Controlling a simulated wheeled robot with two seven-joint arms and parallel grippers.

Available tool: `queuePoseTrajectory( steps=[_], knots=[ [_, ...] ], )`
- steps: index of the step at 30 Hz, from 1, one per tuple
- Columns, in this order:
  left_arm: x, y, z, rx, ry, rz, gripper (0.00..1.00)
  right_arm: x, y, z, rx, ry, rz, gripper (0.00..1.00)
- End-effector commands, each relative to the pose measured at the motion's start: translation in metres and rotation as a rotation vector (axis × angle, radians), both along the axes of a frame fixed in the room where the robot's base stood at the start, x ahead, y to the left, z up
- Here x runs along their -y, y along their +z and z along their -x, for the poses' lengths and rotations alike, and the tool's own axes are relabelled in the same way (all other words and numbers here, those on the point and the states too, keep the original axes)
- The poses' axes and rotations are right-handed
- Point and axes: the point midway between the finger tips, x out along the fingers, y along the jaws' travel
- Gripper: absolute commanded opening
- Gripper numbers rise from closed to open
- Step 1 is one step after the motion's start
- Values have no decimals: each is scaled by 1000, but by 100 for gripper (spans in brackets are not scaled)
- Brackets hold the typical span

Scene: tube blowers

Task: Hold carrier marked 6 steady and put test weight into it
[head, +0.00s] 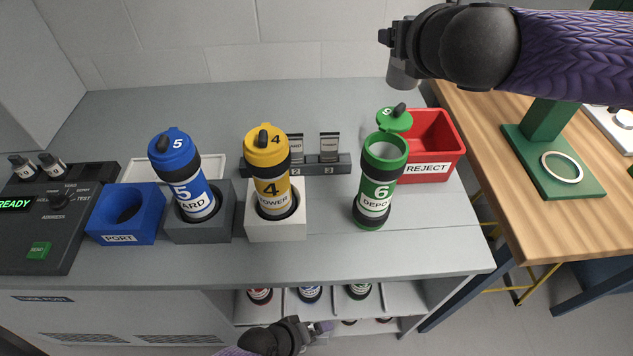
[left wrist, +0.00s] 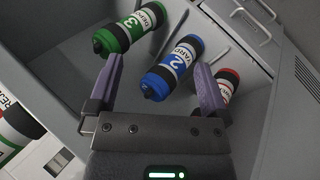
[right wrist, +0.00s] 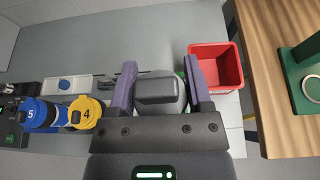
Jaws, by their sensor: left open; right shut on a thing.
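Carrier 6 (head: 377,182) is green and white and stands on the grey counter with its green lid (head: 394,121) swung open. Its mouth is uncovered. My right gripper (head: 396,48) is shut on the grey test weight (head: 403,75), which hangs above and behind the carrier, apart from it. In the right wrist view the weight (right wrist: 157,90) sits between the fingers and hides most of the carrier. My left gripper (head: 316,328) is open and low in front of the counter, away from carrier 6. In the left wrist view its fingers (left wrist: 157,82) are empty.
Blue carrier 5 (head: 184,168) and yellow carrier 4 (head: 270,165) stand in blocks left of carrier 6. A red REJECT bin (head: 440,140) is behind it at right. Carriers 3 (left wrist: 130,30) and 2 (left wrist: 172,68) lie on the shelf below. Counter right of carrier 6 is clear.

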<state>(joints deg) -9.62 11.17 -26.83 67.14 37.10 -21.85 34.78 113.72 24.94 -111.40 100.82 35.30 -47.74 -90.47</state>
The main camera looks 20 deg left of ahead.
Motion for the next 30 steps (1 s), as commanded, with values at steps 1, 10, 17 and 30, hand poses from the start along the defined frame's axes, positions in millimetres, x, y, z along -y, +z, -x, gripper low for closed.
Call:
queuePoseTrajectory(
  steps=[1,10,17,30],
  knots=[
    [28,23,-13,-11,49,142,100,0,1,0,2,0,-1,0],
    [40,158,-94,-354,637,852,100,0,1,0,2,0,-1,0],
    [-16,234,-139,-562,1035,1182,100,0,1,0,2,0,-1,0],
    [4,237,-186,-638,1142,1290,100,0,1,0,2,0,-1,0]
  ],
)
